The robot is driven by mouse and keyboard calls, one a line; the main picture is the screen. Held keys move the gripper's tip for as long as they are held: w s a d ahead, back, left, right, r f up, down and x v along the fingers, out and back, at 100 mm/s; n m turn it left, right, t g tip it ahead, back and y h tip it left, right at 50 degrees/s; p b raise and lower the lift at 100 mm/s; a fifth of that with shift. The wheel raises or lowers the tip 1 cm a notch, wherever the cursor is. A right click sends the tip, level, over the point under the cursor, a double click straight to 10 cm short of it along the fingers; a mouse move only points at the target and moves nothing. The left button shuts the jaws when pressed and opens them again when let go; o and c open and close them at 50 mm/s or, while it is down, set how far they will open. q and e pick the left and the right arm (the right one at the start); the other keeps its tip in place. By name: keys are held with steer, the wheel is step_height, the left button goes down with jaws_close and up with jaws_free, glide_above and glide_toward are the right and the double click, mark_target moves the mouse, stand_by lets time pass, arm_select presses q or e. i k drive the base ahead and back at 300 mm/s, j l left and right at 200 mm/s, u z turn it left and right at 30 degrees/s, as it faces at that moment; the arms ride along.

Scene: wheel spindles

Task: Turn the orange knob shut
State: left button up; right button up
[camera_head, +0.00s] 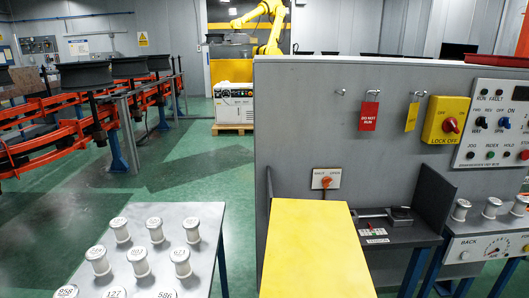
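The orange knob (327,182) is small and sits on a white plate (325,173) low on the grey panel (310,120), just above the far end of a yellow surface (310,250). The plate carries small print above the knob, too small to read surely. The knob's exact angle is too small to tell. Neither of my grippers shows in this view.
A yellow lock-off box (433,112) with a red knob, a red tag (368,116) and a yellow tag (412,117) are on the panel. A grey upright plate (433,197) stands right of the knob. A table (205,215) with several white spindles is at left.

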mark_target(326, 181)
steer(key=i+j+z, duration=0.1)
steer(key=j+z, duration=0.85)
steer(key=k+j, duration=0.05)
steer(key=j, duration=0.05)
